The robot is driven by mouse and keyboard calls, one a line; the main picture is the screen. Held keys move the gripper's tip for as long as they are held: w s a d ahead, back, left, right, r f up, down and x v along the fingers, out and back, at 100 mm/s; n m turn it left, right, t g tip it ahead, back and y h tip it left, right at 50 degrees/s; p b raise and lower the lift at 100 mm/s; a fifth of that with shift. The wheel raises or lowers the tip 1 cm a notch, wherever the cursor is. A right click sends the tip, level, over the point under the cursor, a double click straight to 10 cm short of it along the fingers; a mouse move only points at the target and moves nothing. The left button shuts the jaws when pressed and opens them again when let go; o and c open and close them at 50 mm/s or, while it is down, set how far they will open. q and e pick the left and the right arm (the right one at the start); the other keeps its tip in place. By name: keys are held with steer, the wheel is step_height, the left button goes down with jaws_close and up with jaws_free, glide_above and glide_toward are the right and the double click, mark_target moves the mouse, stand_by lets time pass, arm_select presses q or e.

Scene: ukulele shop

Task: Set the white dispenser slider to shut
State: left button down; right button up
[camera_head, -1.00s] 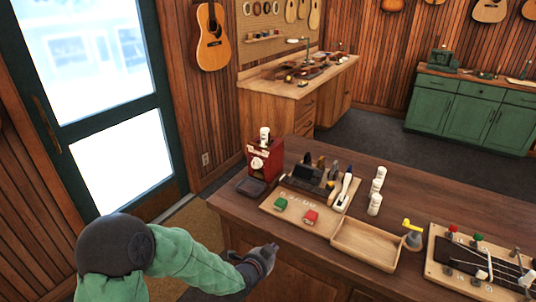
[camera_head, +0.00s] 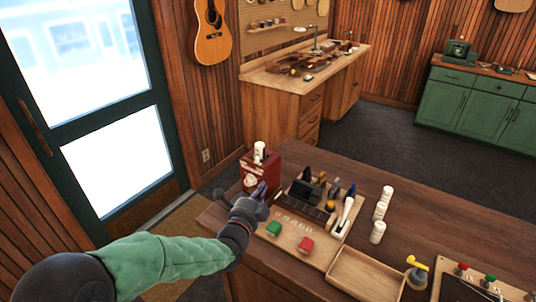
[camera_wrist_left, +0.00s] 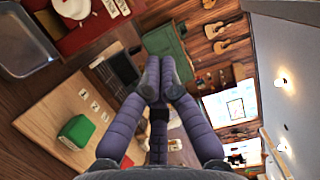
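The red dispenser (camera_head: 262,172) stands at the far left corner of the counter, with a white bottle (camera_head: 259,151) on top. A white rounded part (camera_head: 250,181) shows low on its front; I cannot tell the slider's setting. In the left wrist view the red dispenser (camera_wrist_left: 95,38) and its white rounded part (camera_wrist_left: 72,8) are at the top left, cut by the edge. My left gripper (camera_head: 260,190) is just in front of the dispenser, to the right of the white part. Its fingertips (camera_wrist_left: 159,82) meet with nothing visible between them. My right gripper is not in view.
A wooden board with a green block (camera_head: 274,229) and a red block (camera_head: 306,245) lies right of the gripper. A dark holder with tools, several white bottles (camera_head: 380,210) and an empty wooden tray (camera_head: 365,275) stand further right. A dark tray (camera_wrist_left: 25,40) is near the dispenser.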

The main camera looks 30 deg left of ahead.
mark_target(261, 164)
arm_select(q)
steer(key=w+a, duration=0.1)
steer(key=w, duration=0.2)
steer(key=w+a+b, duration=0.1)
steer(key=w+a, duration=0.1)
steer(key=w, duration=0.1)
steer(key=w+a, duration=0.1)
steer(key=w, duration=0.3)
steer(key=shift+w+a+r, duration=0.1)
steer(key=shift+a, duration=0.75)
steer(key=shift+b, duration=0.35)
